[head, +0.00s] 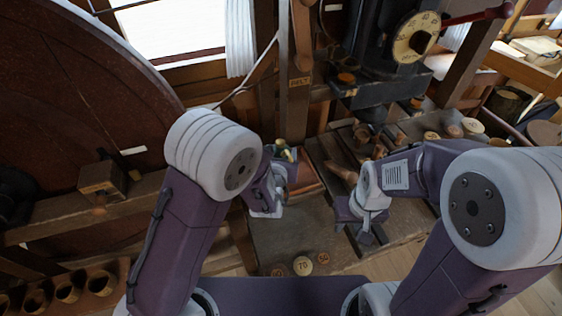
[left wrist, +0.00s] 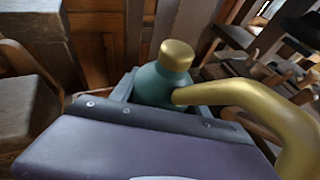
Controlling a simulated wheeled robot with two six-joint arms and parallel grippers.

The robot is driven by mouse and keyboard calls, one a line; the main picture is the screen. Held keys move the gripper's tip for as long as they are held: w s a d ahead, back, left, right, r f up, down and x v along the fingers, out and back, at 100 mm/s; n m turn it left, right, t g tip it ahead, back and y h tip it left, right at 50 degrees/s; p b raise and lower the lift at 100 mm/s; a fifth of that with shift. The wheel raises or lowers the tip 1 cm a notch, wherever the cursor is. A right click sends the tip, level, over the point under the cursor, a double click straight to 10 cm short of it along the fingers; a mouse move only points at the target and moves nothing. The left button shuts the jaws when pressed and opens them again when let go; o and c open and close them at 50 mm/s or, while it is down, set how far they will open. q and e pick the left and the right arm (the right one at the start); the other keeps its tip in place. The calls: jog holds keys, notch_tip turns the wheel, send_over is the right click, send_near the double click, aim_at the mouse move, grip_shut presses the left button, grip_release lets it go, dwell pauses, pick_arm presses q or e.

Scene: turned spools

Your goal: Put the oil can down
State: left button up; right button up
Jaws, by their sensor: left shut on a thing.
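The oil can (left wrist: 158,86) has a teal body, a brass cap and a long curved brass spout in the left wrist view. My left gripper (left wrist: 170,112) is shut on its body. In the head view only a small part of the oil can (head: 283,152) shows beyond my left gripper (head: 283,172), and my arm hides the rest. The can's base is hidden, so I cannot tell whether it touches anything. My right gripper (head: 366,230) is open and empty over the right part of the wooden bench (head: 285,238).
A reddish-brown wooden box (head: 309,190) is beside my left gripper. Numbered wooden discs (head: 303,265) lie at the bench's near edge. Turned wooden pieces (head: 340,170) lie farther back, below a dark machine with a dial (head: 414,38). The bench's near middle is mostly bare.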

pick_arm(q)
notch_tip(320, 180, down, 4)
jog(key=shift+r, duration=0.25)
jog(key=shift+f, duration=0.3)
jog(key=shift+f, duration=0.15)
jog(key=o, duration=1.4)
jog(key=shift+c, duration=0.2)
